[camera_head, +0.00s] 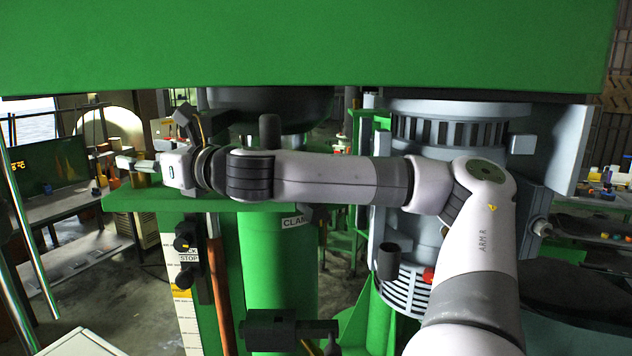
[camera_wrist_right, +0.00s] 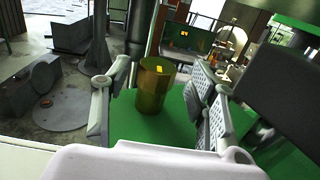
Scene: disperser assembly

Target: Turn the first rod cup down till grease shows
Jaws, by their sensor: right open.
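The rod cup (camera_wrist_right: 154,88), a brass-coloured cylinder, stands upright on a green plate (camera_wrist_right: 190,133) in the right wrist view. A small bright yellow spot shows on it; I cannot tell whether this is grease. My right gripper (camera_wrist_right: 158,92) is open, with one finger on each side of the cup; I cannot tell whether either finger touches it. In the head view, my right gripper (camera_head: 135,163) points left above the end of a green bracket (camera_head: 150,196), and the cup is mostly hidden there. My left gripper is in neither view.
A large green beam (camera_head: 300,45) crosses the top of the head view. A green column (camera_head: 275,270) and a grey ribbed motor housing (camera_head: 450,125) stand near my right arm. Bare floor (camera_head: 110,285) shows at lower left.

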